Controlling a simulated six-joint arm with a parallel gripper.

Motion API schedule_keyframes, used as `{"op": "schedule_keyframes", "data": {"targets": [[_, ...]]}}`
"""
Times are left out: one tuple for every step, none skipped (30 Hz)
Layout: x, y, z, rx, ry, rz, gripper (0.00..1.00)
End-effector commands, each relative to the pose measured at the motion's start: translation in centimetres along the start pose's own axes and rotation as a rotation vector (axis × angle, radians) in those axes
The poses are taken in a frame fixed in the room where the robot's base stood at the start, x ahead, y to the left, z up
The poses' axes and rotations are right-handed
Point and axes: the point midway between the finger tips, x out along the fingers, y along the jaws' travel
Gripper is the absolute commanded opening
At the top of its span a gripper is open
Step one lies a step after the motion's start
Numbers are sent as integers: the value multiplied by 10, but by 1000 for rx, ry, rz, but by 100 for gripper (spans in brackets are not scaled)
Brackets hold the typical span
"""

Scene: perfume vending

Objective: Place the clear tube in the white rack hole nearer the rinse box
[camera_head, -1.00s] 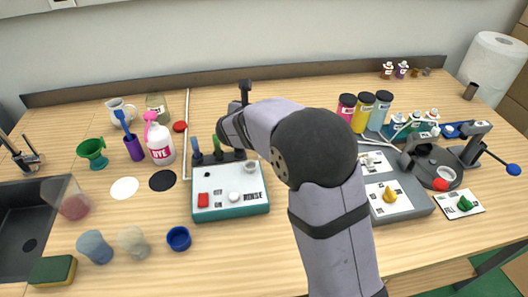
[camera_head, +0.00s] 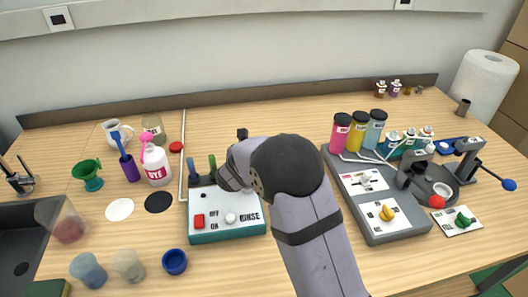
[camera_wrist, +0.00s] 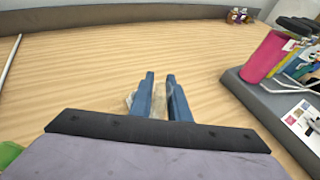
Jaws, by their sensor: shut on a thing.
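My gripper (camera_wrist: 160,92) shows in the wrist view as two blue fingers pointing away from me. They are shut on a pale, see-through thing (camera_wrist: 158,103), which looks like the clear tube; its outline is faint and partly hidden by the fingers. In the head view my arm hides the fingers and the tube. The teal-sided rinse box (camera_head: 228,231) lies just left of my wrist, with red and white buttons on top.
The grey machine (camera_head: 382,226) stands right of my arm, with pink, yellow and blue-grey bottles (camera_head: 358,134) behind. A pink-topped bottle (camera_head: 155,165) and a white rod (camera_head: 183,150) are on the left. The table ahead of the fingers looks clear.

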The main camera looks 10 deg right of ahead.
Motion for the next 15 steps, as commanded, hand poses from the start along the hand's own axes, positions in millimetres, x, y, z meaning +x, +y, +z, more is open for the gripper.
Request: {"op": "schedule_keyframes", "data": {"targets": [[3,0,-7,-3,3,-2,0],[4,0,-10,-3,2,-2,0],[6,0,-14,-3,1,-1,0],[6,0,-16,-2,1,-2,0],[7,0,-17,-1,0,-1,0],[8,0,-19,0,0,-1,0],[8,0,-19,0,0,-1,0],[8,0,-19,0,-1,-1,0],[8,0,-19,0,-1,0,0],[8,0,-19,0,-1,0,0],[8,0,-19,0,-1,0,0],[8,0,-19,0,-1,0,0],[8,0,-19,0,-1,0,0],[8,0,-19,0,-1,0,0],[8,0,-20,1,-1,0,0]]}}
